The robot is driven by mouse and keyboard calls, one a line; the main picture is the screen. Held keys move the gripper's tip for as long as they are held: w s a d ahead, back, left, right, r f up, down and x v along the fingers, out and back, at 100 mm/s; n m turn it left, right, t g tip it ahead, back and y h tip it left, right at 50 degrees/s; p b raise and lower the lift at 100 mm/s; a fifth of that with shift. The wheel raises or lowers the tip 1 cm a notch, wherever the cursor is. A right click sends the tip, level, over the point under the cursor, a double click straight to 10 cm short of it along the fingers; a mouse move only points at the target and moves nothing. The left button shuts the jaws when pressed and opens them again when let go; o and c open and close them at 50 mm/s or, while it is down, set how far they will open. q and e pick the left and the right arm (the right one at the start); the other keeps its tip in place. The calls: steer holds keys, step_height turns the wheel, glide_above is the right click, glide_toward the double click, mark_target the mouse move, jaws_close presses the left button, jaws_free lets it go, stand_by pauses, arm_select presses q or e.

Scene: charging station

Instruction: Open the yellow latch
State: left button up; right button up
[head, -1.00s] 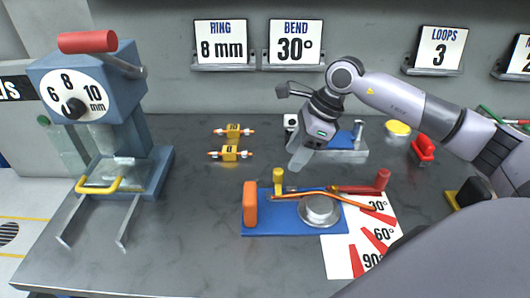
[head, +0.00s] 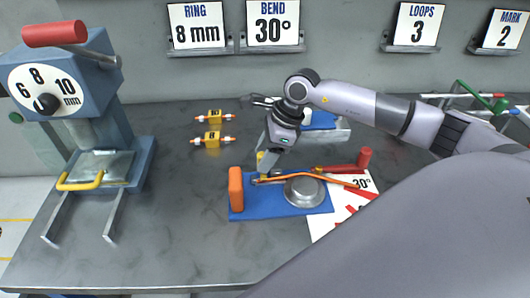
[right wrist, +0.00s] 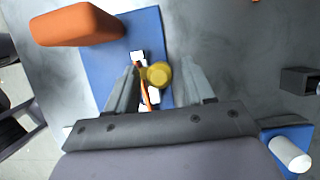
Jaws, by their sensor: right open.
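The yellow latch (right wrist: 159,74) is a round-topped post on the blue bending jig (head: 285,212). In the head view it is mostly hidden by my right gripper (head: 266,157). In the right wrist view my right gripper (right wrist: 162,80) is open, with one finger on each side of the yellow top and a gap visible on the right. I cannot tell whether the left finger touches it. An orange wire (head: 333,179) lies across the jig and passes beside the latch. My left gripper is not in view.
The jig carries an orange block (head: 236,188), a metal disc (head: 304,191) and a red-handled lever (head: 364,158). A blue press (head: 75,95) with a yellow handle stands at left. Two yellow fixtures (head: 212,138) lie behind the jig. The table's front left is clear.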

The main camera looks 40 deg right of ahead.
jaws_close()
